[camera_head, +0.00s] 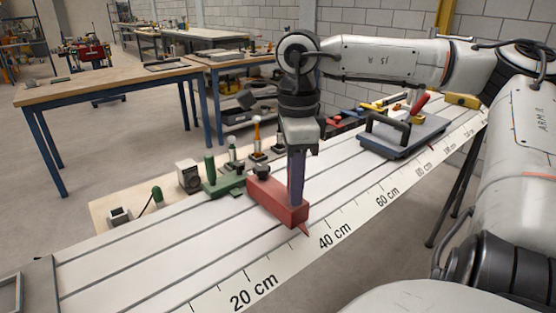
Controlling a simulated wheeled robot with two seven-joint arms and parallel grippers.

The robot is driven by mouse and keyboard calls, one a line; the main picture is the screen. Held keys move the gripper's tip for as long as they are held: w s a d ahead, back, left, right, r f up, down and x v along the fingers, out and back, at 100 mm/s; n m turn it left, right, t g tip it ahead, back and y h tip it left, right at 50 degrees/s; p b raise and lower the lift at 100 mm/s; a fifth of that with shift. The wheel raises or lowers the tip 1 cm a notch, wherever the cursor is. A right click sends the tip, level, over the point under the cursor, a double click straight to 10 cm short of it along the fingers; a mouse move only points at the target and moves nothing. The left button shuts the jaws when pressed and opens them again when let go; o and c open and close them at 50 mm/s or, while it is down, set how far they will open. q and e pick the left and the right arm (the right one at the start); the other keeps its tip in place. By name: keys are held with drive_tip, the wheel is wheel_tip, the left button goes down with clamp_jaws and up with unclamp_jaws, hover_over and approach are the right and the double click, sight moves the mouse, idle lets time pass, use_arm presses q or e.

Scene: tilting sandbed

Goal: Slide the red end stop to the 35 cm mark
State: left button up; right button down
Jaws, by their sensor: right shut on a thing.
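The red end stop (262,199) is a red block lying across the grooved pale bed (130,267). Its small red pointer reaches the scale strip (280,277) just left of the "40 cm" label, well right of the "20 cm" label. The exact tick under the pointer is too small to read. My right gripper (295,195) points down and is shut on the end stop near its scale end. The fingers hide part of the block. My left gripper is not in view.
A grey plate with a black handle (403,137) sits on the bed farther right, near a yellow block (462,100). A green block (222,182) stands close behind the end stop, left of it. The bed left of the end stop is clear.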

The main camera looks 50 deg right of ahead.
drive_tip(key=shift+s+d, duration=0.1)
drive_tip(key=shift+d, duration=0.25)
drive_tip(key=c, duration=1.6)
unclamp_jaws()
wheel_tip(320, 180, up, 10)
drive_tip(key=shift+r+p, duration=0.2)
drive_tip(key=shift+p, duration=0.4)
